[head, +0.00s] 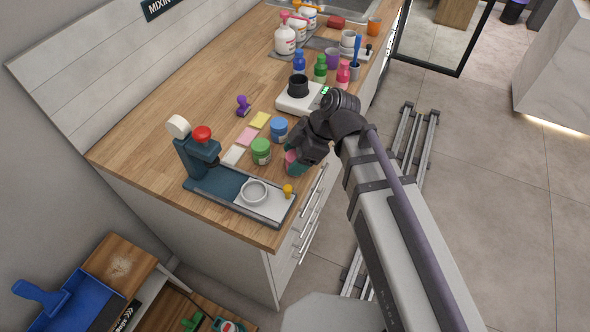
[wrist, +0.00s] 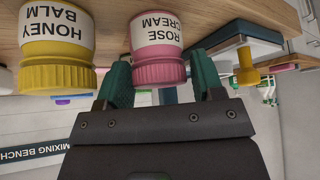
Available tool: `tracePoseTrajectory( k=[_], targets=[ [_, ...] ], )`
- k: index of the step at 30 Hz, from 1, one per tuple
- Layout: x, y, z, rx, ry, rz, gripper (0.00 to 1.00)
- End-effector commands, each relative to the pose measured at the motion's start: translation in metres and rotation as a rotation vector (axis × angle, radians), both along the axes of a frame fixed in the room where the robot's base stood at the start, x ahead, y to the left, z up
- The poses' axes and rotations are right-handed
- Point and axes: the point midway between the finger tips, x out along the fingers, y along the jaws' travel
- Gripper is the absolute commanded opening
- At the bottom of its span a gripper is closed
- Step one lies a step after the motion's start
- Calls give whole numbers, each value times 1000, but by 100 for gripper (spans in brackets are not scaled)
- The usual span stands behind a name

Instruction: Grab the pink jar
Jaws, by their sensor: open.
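The pink jar (wrist: 157,45), labelled ROSE CREAM, stands on the wooden counter and appears upside down in the wrist view. In the head view only a small pink part of the jar (head: 290,157) shows beside my gripper (head: 297,160), which hides the rest. My gripper (wrist: 162,82) is open in the wrist view, with one green finger at each side of the jar's lid end. The left finger looks very close to the jar and a gap shows on the right. I cannot tell whether either finger touches it.
A yellow HONEY BALM jar (wrist: 57,45) stands close beside the left finger in the wrist view. A green jar (head: 261,150) and a blue jar (head: 279,128) stand nearby. A dark press stand (head: 215,181) is to the left, and a white scale (head: 298,103) is behind.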

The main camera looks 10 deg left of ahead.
Motion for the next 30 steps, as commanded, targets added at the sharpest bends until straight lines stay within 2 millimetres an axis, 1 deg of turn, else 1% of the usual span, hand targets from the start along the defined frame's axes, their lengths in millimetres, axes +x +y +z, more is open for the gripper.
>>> tracePoseTrajectory(
  k=[3,14,15,20,22,26,29,30],
  targets=[
    [0,0,2,0,0,0,61],
    [0,0,2,0,0,0,26],
    [0,0,2,0,0,0,25],
    [0,0,3,0,0,0,25],
    [0,0,6,0,0,0,25],
    [0,0,24,0,0,0,25],
    [0,0,48,0,0,0,25],
    [0,0,59,0,0,0,25]
  ],
)
